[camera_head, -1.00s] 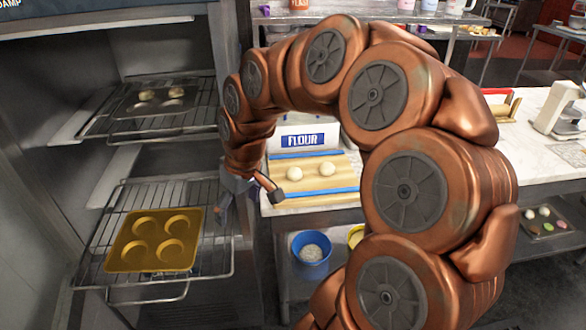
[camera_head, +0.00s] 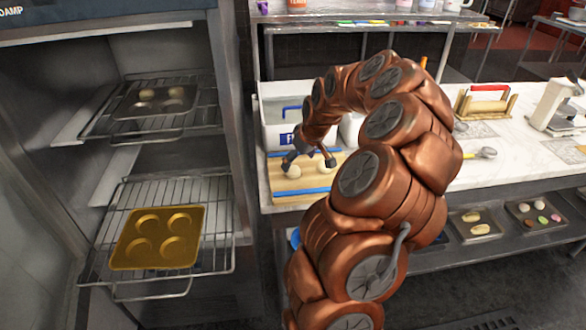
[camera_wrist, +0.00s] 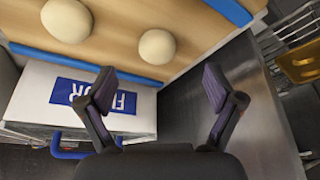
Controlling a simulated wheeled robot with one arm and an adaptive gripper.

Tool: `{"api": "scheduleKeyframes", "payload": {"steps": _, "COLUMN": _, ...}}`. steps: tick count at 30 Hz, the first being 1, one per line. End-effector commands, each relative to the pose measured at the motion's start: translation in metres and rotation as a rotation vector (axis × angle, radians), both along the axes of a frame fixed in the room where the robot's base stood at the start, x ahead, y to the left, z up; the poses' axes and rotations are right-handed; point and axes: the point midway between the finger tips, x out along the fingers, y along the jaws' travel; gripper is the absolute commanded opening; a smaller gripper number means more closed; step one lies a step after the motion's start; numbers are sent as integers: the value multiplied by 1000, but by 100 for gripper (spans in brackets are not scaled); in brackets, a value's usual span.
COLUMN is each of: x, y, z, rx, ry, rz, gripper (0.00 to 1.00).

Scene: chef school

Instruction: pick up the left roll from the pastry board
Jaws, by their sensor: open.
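Two round pale dough rolls sit side by side on the wooden pastry board (camera_head: 302,184), which has blue strips along its edges. The left roll (camera_head: 291,172) is the one nearer the oven. In the wrist view this left roll (camera_wrist: 156,46) appears on the right, and the other roll (camera_wrist: 68,20) on the left. The right roll (camera_head: 324,171) is partly behind a finger in the head view. My gripper (camera_head: 308,160) is open and empty above the board. In the wrist view the left roll lies ahead of my open fingertips (camera_wrist: 158,85), apart from them.
A white flour bin (camera_wrist: 35,88) with a blue label stands behind the board. The open oven, with racks and a golden muffin tray (camera_head: 157,238), is at the left. The counter (camera_head: 400,180) right of the board has free room. A shelf (camera_head: 370,20) hangs above.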

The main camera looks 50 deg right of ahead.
Motion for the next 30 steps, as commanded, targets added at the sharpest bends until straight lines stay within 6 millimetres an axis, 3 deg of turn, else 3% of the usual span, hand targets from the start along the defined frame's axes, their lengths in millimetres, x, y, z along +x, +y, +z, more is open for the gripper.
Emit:
{"api": "scheduleKeyframes", "payload": {"steps": 11, "x": 10, "y": -3, "z": -18, "rx": 2, "ry": 3, "rz": 1, "gripper": 91}}
{"api": "scheduleKeyframes", "payload": {"steps": 19, "x": 21, "y": -5, "z": -43, "rx": 3, "ry": 3, "rz": 1, "gripper": 91}}
{"api": "scheduleKeyframes", "payload": {"steps": 28, "x": 22, "y": -5, "z": -48, "rx": 1, "ry": 1, "rz": 0, "gripper": 91}}
{"api": "scheduleKeyframes", "payload": {"steps": 30, "x": 22, "y": -5, "z": -48, "rx": 1, "ry": 1, "rz": 0, "gripper": 84}}
